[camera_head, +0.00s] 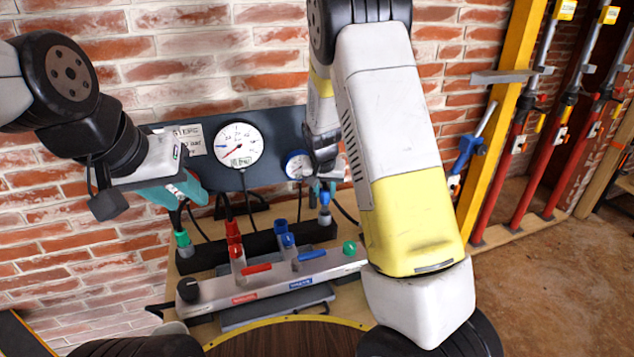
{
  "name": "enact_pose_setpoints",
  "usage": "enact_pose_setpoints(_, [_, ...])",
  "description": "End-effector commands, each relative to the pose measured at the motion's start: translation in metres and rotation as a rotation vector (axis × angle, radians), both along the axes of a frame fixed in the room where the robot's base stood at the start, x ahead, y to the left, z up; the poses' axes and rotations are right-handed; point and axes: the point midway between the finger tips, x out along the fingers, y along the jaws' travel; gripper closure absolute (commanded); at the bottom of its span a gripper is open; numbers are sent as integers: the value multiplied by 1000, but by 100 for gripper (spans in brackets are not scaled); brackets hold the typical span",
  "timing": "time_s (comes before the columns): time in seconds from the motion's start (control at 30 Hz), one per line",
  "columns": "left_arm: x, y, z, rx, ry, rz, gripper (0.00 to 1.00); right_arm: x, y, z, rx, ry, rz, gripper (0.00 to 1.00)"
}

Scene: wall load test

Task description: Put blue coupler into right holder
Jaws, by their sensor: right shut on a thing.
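The blue coupler (324,199) is at the right end of the black holder rail (262,243), upright at the right holder (325,218). Whether it is fully seated I cannot tell. My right gripper (326,186) is shut on the blue coupler from above, partly hidden behind my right arm. My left gripper (190,192), with teal fingers, is at the left above a green coupler (182,238) at the rail's left end. Its fingertips are seen from the side, so its opening is unclear.
A manifold with a red lever (257,268), a blue lever (312,255) and a green knob (349,247) stands in front of the rail. Behind is a dark panel with a large gauge (239,146) and a smaller gauge (297,164). Hoses hang between. Props stand at right.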

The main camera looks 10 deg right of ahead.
Motion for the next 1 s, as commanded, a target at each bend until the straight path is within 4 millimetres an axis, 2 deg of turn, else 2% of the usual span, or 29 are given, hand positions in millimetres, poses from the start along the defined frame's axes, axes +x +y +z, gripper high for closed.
enact_pose_setpoints(0.47, [0, 0, 0, 0, 0, 0, 64, 0, 0, 0, 0, -1, 0, 100])
enact_pose_setpoints(1.0, [0, 0, 0, 0, 0, 0, 64, 0, 0, -12, 0, -1, 0, 100])
